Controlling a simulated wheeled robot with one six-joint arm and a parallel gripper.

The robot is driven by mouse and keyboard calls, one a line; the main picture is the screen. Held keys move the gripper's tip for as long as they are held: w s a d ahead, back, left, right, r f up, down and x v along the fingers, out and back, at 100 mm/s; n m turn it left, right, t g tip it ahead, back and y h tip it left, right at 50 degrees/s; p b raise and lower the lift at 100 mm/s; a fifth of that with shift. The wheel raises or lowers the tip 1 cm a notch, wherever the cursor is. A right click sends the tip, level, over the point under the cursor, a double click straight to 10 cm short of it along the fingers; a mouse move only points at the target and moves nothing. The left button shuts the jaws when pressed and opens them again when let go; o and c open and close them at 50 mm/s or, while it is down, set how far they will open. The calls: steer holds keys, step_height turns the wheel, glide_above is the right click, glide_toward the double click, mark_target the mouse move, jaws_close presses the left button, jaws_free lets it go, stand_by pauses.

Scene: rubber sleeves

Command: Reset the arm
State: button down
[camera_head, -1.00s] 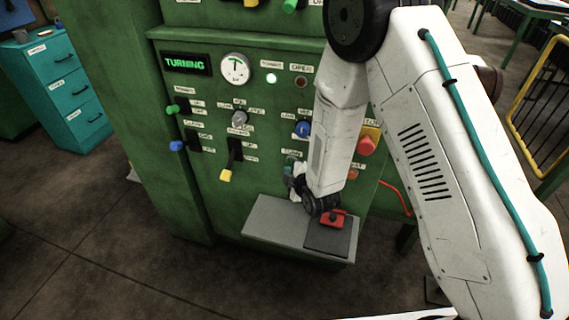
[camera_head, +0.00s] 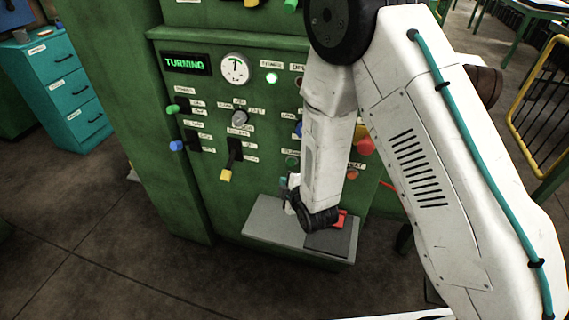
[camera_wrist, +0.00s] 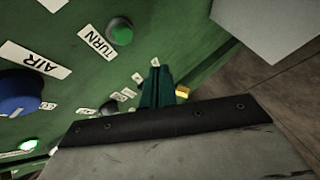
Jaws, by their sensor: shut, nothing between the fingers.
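My arm reaches down in front of a green machine panel (camera_head: 210,120). My gripper (camera_wrist: 157,72) shows in the wrist view as two teal fingers held together, with nothing between them. They point toward the panel, and I see no contact with a control. In the head view the gripper is mostly hidden by the wrist, just above the grey shelf (camera_head: 265,218). A green button labelled TURN (camera_wrist: 121,32) and a blue knob labelled AIR (camera_wrist: 20,92) are near the fingers in the wrist view.
A red knob (camera_head: 364,147) sits close to my arm. Teal drawers (camera_head: 70,95) stand at left, a yellow rail (camera_head: 515,120) at right. Floor at front left is clear.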

steer(key=shift+s, duration=0.1)
steer(key=s+d+f+m+g+h, duration=0.1)
steer(key=s+f+m+g, duration=0.25)
steer(key=f, duration=0.25)
steer(key=s+d+r+m+g+h, duration=0.2)
steer(key=s+d+r+m+g, duration=0.15)
steer(key=s+g, duration=0.2)
steer(key=s+d+r+m, duration=0.3)
steer(key=s+d+r, duration=0.3)
steer(key=r, duration=0.5)
steer(key=s+d+r+m+g+h, duration=0.1)
steer(key=s+d+r+m, duration=0.3)
steer(key=s+r, duration=0.5)
steer(key=s+d+r+m, duration=0.4)
steer(key=s+d+r, duration=0.4)
steer(key=r, duration=0.7)
steer(key=shift+s+d+r+g, duration=0.15)
steer(key=shift+s+d+g, duration=0.15)
steer(key=shift+g, duration=0.1)
stand_by(1.0)
